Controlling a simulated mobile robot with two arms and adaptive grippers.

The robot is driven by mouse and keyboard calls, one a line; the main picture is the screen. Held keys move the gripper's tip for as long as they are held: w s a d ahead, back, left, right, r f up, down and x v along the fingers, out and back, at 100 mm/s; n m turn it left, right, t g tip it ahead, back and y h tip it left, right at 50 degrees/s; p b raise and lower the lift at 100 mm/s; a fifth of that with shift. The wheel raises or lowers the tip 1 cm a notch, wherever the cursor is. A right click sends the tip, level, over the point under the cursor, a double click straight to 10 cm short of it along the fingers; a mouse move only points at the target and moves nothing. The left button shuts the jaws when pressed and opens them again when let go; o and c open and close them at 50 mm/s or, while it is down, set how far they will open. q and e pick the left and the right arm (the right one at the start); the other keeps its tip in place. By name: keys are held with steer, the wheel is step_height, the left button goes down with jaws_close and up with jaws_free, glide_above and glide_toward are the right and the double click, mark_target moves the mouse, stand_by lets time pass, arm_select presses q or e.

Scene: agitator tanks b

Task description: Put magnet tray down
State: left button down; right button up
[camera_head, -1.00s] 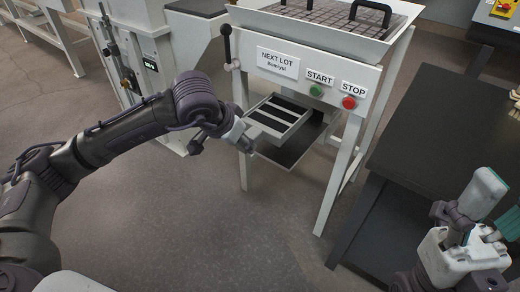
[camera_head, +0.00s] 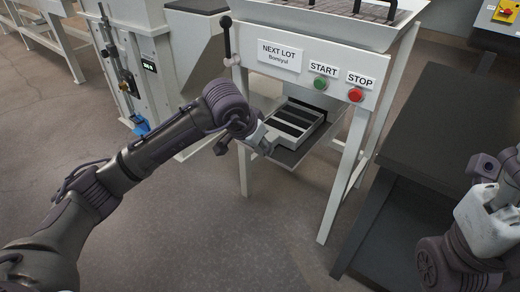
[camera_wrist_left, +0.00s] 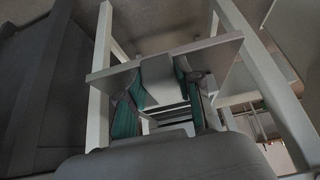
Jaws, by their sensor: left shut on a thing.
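The magnet tray (camera_head: 300,121), a pale shallow frame with dark slots, is under the front panel of the white machine (camera_head: 312,72). My left gripper (camera_head: 266,136) is shut on its near left edge. The tray is over the grey shelf (camera_head: 290,158) between the machine's legs; I cannot tell whether it touches it. In the left wrist view, the teal-padded fingers of my left gripper (camera_wrist_left: 160,108) are on either side of a pale block, with the tray's slats beyond. Part of my right gripper (camera_head: 490,212) shows at the right edge; its fingertips are not clear.
The panel carries a green START button (camera_head: 320,83) and a red STOP button (camera_head: 355,95). A black-handled lever (camera_head: 227,40) stands at its left corner. White legs (camera_head: 342,180) flank the shelf. A dark table (camera_head: 435,120) stands at right. The floor in front is clear.

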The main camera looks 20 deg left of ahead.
arm_select(q)
steer(key=c, duration=0.8)
jaws_free()
steer(key=shift+o, duration=0.2)
